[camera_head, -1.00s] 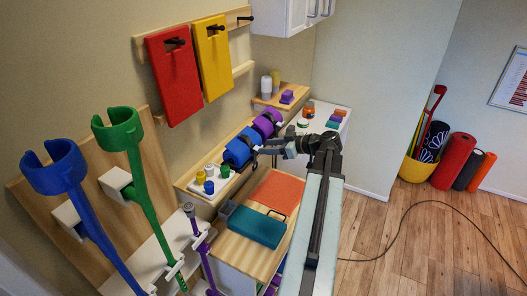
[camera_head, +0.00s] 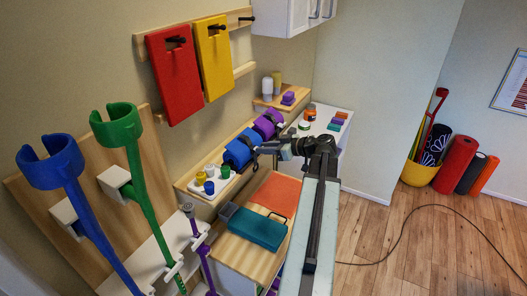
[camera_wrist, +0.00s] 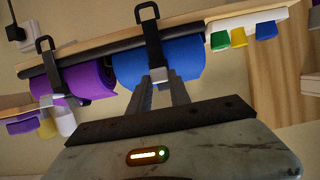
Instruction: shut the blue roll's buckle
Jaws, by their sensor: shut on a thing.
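The blue roll (camera_head: 237,153) lies on the wooden wall shelf, left of the purple roll (camera_head: 265,127). In the wrist view the picture is upside down; the blue roll (camera_wrist: 189,60) has a dark strap (camera_wrist: 152,45) around it and a small grey buckle (camera_wrist: 161,74). My gripper (camera_wrist: 159,80) has both fingertips at this buckle and is shut on it. The fingertips partly cover the buckle, so I cannot tell whether it is latched. In the head view my gripper (camera_head: 262,149) reaches the roll's front from the right.
Small coloured pots (camera_head: 209,187) stand on a white tray left of the blue roll. Below the shelf, a cabinet top carries a teal case (camera_head: 257,229) and an orange mat (camera_head: 275,193). Blue and green crutches (camera_head: 132,160) stand at the left. Open floor lies at the right.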

